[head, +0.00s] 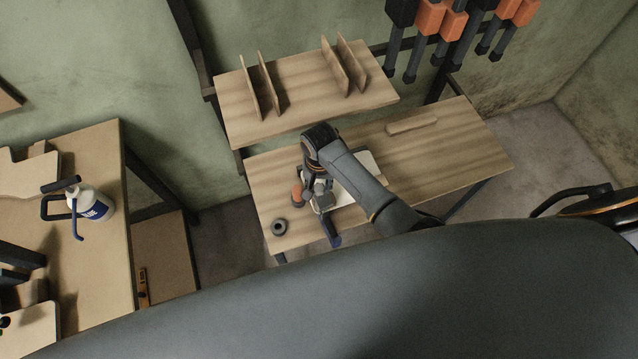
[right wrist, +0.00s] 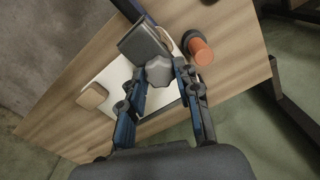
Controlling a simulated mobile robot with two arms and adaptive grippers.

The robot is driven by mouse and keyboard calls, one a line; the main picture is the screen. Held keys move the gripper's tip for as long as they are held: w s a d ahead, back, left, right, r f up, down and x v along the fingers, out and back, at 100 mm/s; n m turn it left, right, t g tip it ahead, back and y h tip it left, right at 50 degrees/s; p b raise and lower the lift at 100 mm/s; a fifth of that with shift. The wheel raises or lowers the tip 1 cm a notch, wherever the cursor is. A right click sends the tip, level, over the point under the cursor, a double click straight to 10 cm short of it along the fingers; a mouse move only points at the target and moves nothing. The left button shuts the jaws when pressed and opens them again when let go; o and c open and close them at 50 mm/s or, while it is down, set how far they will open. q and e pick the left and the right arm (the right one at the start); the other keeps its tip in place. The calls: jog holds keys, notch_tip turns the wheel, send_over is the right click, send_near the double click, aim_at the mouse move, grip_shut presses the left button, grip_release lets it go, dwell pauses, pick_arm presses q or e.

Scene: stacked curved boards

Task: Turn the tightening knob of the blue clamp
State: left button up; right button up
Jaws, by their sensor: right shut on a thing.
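The blue clamp (head: 331,228) is at the front of the wooden workbench, its dark blue bar pointing toward the near edge. In the right wrist view its grey body (right wrist: 144,42) lies just beyond the fingers. The grey faceted tightening knob (right wrist: 160,70) is between the fingertips of my right gripper (right wrist: 158,78), which is shut on it. In the head view my right gripper (head: 319,188) reaches down over the clamp, and my arm hides much of it. My left gripper is in neither view.
A white board (head: 369,164) lies under the clamp. A wooden block (head: 412,125) lies farther back. A shelf (head: 310,98) with curved boards is behind.

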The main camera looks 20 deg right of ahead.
aim_at(319, 188)
jog(key=n, duration=1.2)
jog(key=shift+n, duration=0.3)
dwell(0.4)
jog(key=o, duration=1.1)
jog(key=shift+o, duration=0.2)
notch_tip(319, 188, up, 12)
